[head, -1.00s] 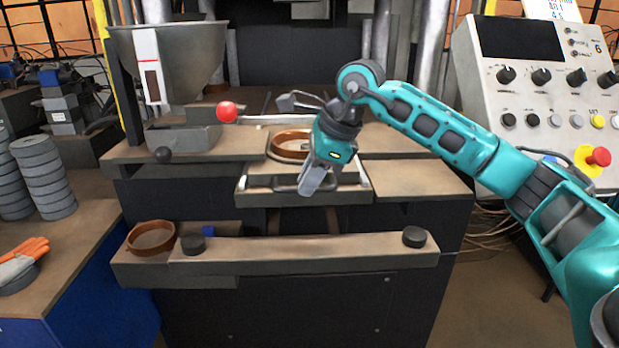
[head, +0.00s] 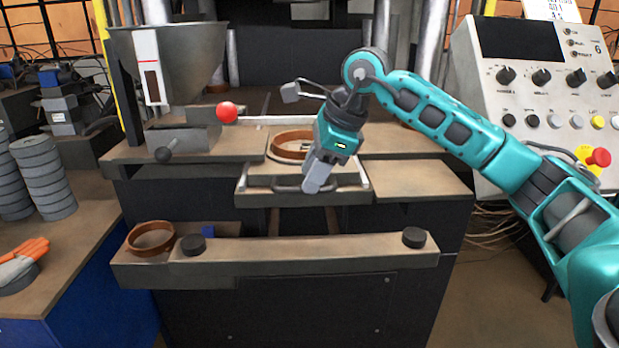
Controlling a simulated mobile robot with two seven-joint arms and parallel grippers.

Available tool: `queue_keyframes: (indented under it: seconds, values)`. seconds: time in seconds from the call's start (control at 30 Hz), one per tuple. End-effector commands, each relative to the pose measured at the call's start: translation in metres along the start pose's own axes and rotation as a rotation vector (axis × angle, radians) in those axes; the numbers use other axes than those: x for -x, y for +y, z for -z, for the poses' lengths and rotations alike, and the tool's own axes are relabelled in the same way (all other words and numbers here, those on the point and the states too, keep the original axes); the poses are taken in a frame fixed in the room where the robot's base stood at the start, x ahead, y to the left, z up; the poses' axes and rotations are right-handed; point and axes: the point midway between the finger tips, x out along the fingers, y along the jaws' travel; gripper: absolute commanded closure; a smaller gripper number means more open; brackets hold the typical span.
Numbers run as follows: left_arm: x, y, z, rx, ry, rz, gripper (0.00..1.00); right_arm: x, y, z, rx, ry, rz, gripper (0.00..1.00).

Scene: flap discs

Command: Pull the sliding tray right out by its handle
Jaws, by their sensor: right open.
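The sliding tray (head: 350,195) sits at the middle of the press, its front edge standing out a little over the dark front. A brown ring (head: 291,140) lies on it towards the back. The tray's grey bar handle (head: 285,189) runs along its front. My right gripper (head: 313,186) points down at the handle's middle. Its fingers overlap the handle in the picture and hide part of it; I cannot tell whether they touch it. The right gripper is open. My left gripper is not in view.
A lower ledge (head: 320,251) with black knobs runs in front of and below the tray. Another brown ring (head: 151,238) lies at its left end. A red-knobbed lever (head: 227,112) stands out behind. A control panel (head: 545,90) is at right, and stacked discs (head: 45,175) are at left.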

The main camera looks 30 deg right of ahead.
Motion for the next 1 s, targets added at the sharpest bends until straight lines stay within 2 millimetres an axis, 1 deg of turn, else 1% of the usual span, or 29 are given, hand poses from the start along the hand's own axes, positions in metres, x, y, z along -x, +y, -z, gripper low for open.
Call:
queue_keyframes:
  seconds: [0.03,0.3,0.4,0.5,0.67,1.0]
  values:
    - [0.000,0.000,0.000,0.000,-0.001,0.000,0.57,0.012,-0.001,-0.001,0.001,-0.003,0.006,0.60]
    - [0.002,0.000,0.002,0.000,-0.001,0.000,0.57,0.073,-0.001,-0.001,0.000,-0.002,0.004,0.60]
    - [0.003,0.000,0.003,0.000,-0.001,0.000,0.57,0.090,-0.001,-0.001,0.000,-0.002,0.004,0.60]
    - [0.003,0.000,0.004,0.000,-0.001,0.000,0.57,0.101,0.000,0.000,0.000,-0.001,0.002,0.60]
    - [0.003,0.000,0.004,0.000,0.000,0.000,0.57,0.109,0.000,0.000,-0.001,0.001,0.000,0.60]
    - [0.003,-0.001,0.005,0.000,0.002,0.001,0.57,0.109,0.000,0.000,-0.001,0.000,0.000,0.60]
